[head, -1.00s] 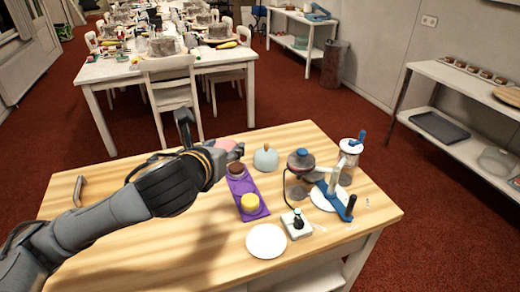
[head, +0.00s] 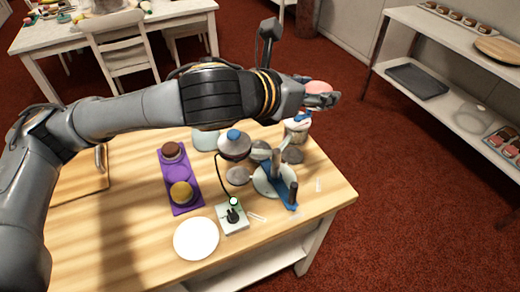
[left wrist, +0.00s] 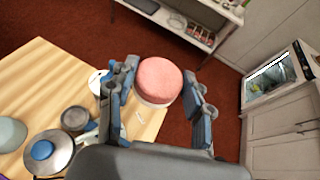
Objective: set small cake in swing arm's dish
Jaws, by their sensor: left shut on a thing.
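My left gripper (head: 322,94) is shut on a small pink cake (head: 318,87). In the left wrist view the pink cake (left wrist: 158,78) sits between the two fingers, upper side towards the camera. The gripper is held above the table's far right part, beyond the turntable device. The device has a blue and white swing arm (head: 281,188), and grey round dishes (head: 238,176) (head: 292,155) stand around it. A grey dome with a blue knob (head: 234,145) stands at its left. I cannot tell which dish belongs to the arm. My right gripper is not in view.
A purple tray (head: 190,206) holds a brown cake (head: 171,150) and a yellow cake (head: 181,192); its middle place is empty. A white plate (head: 196,238) and a switch box (head: 231,218) are at the front. A lidded jar (head: 296,130) stands behind the device.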

